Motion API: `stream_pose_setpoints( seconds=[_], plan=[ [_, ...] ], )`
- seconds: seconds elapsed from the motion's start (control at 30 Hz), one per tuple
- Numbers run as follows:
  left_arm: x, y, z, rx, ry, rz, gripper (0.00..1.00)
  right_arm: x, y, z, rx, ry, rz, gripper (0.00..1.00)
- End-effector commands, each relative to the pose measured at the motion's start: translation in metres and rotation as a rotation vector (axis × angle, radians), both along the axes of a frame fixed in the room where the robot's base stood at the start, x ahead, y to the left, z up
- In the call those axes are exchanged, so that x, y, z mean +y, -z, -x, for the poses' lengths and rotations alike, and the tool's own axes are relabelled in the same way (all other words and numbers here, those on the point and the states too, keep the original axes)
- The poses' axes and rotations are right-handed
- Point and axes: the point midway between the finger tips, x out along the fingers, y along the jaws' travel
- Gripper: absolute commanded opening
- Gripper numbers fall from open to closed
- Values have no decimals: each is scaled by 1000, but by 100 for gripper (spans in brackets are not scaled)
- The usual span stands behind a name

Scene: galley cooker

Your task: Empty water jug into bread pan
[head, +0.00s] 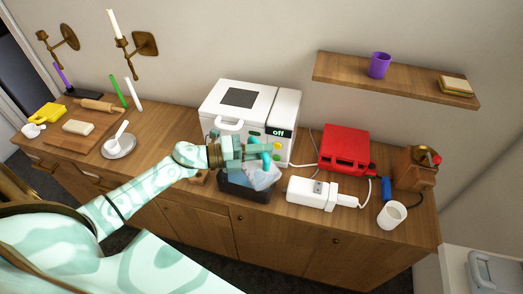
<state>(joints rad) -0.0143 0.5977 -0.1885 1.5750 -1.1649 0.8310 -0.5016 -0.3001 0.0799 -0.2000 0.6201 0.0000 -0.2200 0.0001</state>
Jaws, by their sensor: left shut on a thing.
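My left gripper (268,152) reaches in from the left, in front of the white bread machine, and is shut on a pale, see-through jug (262,176). The jug looks tilted and is right over the dark bread pan (243,192), overlapping its opening in the picture. The pan stands at the counter's front edge. The gripper and jug hide part of the pan's inside, and I cannot tell how much water is in either. My right gripper is not in view.
The white bread machine (236,101), its display reading "off", stands behind the pan. A cutting board (70,139) and metal plate (119,147) are left.

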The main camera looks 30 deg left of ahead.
Motion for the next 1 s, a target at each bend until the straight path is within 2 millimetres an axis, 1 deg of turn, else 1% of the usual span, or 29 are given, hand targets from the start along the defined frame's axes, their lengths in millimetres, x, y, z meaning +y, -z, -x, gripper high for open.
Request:
stream_pose_setpoints(
  seconds=[0.27, 0.6, 1.0],
  plan=[
    [0, 0, 0, 1, 0, 3, 0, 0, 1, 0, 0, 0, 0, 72],
    [7, 1, -4, 29, 0, 56, 0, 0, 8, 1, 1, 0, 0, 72],
    [7, 0, -4, 32, 0, 62, 0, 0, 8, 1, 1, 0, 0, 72]
  ],
)
